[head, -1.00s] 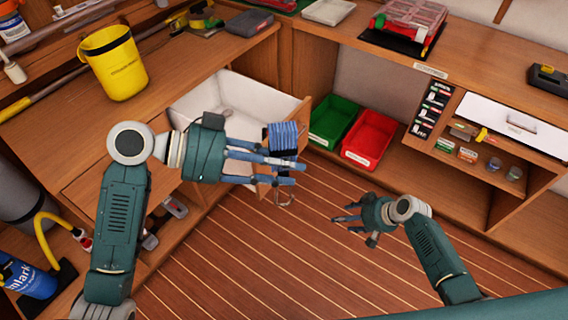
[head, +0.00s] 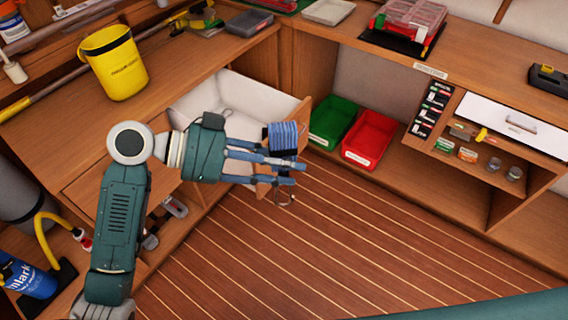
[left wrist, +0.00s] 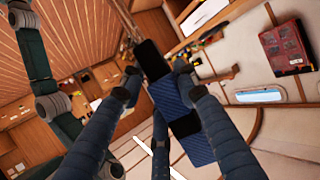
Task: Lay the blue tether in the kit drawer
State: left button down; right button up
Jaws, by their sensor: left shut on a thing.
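The blue tether (head: 283,138) is a coiled bundle of blue line with a metal clip hanging below it. My left gripper (head: 280,165) is shut on it and holds it in the air, in front of the open kit drawer (head: 290,112). The tether also shows between the fingers in the left wrist view (left wrist: 172,97), with a dark band around it. The drawer is white inside and pulled out from the left counter; my gripper and forearm hide part of it. My right gripper is not in the head view.
A yellow bucket (head: 113,62) stands on the left counter. A green bin (head: 333,118) and a red bin (head: 369,138) sit on the low shelf right of the drawer. The striped floor is clear.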

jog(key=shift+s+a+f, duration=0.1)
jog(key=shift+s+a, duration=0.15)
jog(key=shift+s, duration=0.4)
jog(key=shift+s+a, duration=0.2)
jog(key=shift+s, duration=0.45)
